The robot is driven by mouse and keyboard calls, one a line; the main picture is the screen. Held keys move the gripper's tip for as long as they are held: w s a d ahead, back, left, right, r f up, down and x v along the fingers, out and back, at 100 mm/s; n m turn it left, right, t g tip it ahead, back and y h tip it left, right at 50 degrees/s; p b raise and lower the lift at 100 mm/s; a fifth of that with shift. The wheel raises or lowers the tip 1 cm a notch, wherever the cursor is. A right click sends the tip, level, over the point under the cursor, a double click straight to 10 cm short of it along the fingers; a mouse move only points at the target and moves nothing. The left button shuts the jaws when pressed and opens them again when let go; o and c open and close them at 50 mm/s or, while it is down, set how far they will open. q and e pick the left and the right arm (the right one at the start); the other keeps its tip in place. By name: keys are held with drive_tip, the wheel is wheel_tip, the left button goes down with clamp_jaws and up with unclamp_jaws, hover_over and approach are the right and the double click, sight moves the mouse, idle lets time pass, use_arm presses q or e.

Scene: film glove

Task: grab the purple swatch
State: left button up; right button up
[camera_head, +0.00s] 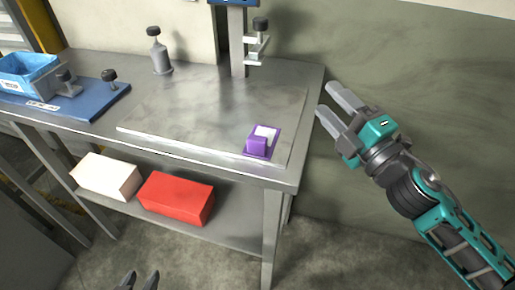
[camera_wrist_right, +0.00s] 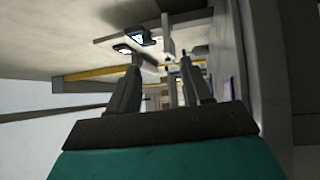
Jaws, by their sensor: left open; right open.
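The purple swatch (camera_head: 258,146) is a small purple piece with a white patch. It lies near the front right corner of the raised plate (camera_head: 200,122) on the metal table. My right gripper (camera_head: 331,101) is open and empty, in the air to the right of the table's right edge, apart from the swatch. Its two fingers also show in the right wrist view (camera_wrist_right: 160,75), with nothing between them. My left gripper (camera_head: 140,280) shows only its fingertips at the bottom edge, open, in front of the table and well away from the swatch.
A clamp post (camera_head: 238,45) stands at the table's back. A grey bottle-like fixture (camera_head: 160,58) stands further left. A blue bin (camera_head: 30,72) is at the far left. A white box (camera_head: 106,174) and a red box (camera_head: 175,199) sit on the lower shelf. The plate's middle is clear.

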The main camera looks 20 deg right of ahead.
sight(260, 138)
drive_tip(key=s+a+r+n+g+y+b, duration=0.15)
drive_tip(key=a+r+n+g+y, duration=0.3)
drive_tip(key=n+y, duration=0.65)
drive_tip(key=f+n+g+h, duration=0.1)
drive_tip(key=n+g, duration=0.1)
drive_tip(key=n, duration=0.3)
drive_tip(key=s+a+f+n+g+h, duration=0.1)
drive_tip(key=f+n+g, duration=0.1)
drive_tip(key=n, duration=0.4)
drive_tip(key=s+a+f+n+g+h, duration=0.1)
drive_tip(key=f+n+g+h, duration=0.1)
drive_tip(key=n, duration=0.3)
drive_tip(key=shift+s+a+g, duration=0.25)
drive_tip(key=shift+g, duration=0.4)
drive_tip(key=x, duration=0.5)
drive_tip(key=shift+f, duration=0.1)
drive_tip(key=shift+f+p+x, duration=0.15)
drive_tip(key=shift+p+x, duration=0.05)
drive_tip(key=shift+x, duration=1.35)
drive_tip(key=shift+f+p+x, duration=0.15)
drive_tip(key=shift+p+x, duration=0.05)
drive_tip(key=shift+x, duration=1.35)
use_arm(q)
drive_tip(key=shift+s+a+f, duration=0.1)
drive_tip(key=shift+f, duration=0.7)
use_arm(e)
drive_tip(key=shift+d, duration=0.2)
clamp_jaws()
